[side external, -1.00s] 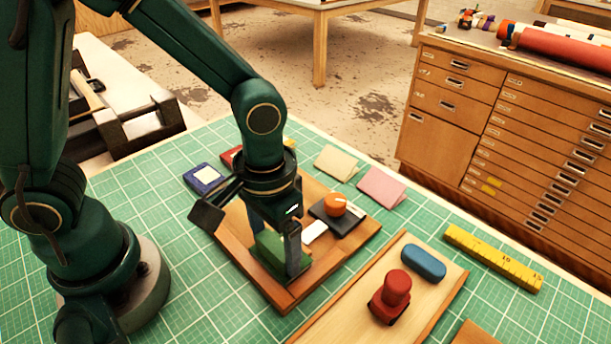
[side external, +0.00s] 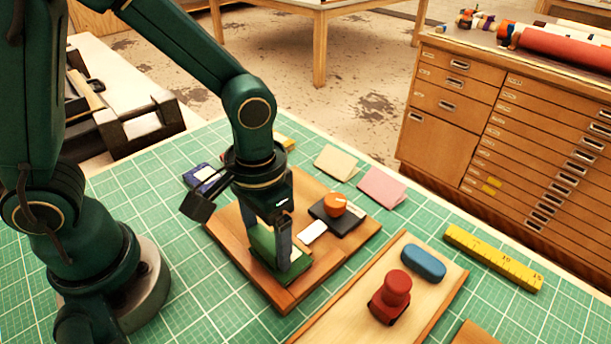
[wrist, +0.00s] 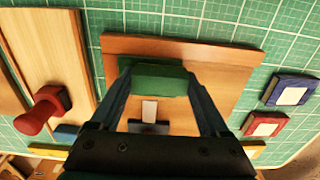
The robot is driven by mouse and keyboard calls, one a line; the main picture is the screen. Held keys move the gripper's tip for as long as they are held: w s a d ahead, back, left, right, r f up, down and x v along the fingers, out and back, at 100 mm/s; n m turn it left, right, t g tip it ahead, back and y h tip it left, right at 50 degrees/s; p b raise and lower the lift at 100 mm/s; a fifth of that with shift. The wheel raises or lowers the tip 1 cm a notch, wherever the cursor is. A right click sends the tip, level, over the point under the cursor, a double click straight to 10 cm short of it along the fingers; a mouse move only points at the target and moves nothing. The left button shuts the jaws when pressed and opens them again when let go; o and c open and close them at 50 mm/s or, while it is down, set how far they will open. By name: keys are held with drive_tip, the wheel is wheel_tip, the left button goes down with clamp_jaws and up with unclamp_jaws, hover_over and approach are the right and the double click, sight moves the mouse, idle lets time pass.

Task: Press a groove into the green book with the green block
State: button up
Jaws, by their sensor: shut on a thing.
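My gripper (side external: 269,243) is shut on the green block (side external: 263,240), with a finger on either side of it. The block also shows between the fingers in the wrist view (wrist: 158,82). The green book (side external: 286,273) lies on the brown wooden board (side external: 335,255), and a pale label shows on it in the side view. The block is over or against the book; I cannot tell whether they touch. The gripper and block hide much of the book.
A black piece with an orange knob (side external: 335,205) and a white card (side external: 313,231) lie close by on the board. A pale wooden board (side external: 425,300) holds a red stamp (side external: 394,290) and a blue rounded piece (side external: 424,261). A yellow ruler (side external: 492,257) lies at right.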

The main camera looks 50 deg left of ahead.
drive_tip(key=shift+a, duration=0.15)
drive_tip(key=shift+w, duration=0.1)
drive_tip(key=shift+d, duration=0.45)
drive_tip(key=shift+d, duration=1.2)
idle(0.4)
drive_tip(key=shift+a, duration=0.25)
drive_tip(key=shift+a+f, duration=0.1)
drive_tip(key=shift+a, duration=0.1)
drive_tip(key=shift+a, duration=0.2)
drive_tip(key=shift+a, duration=0.3)
idle(0.3)
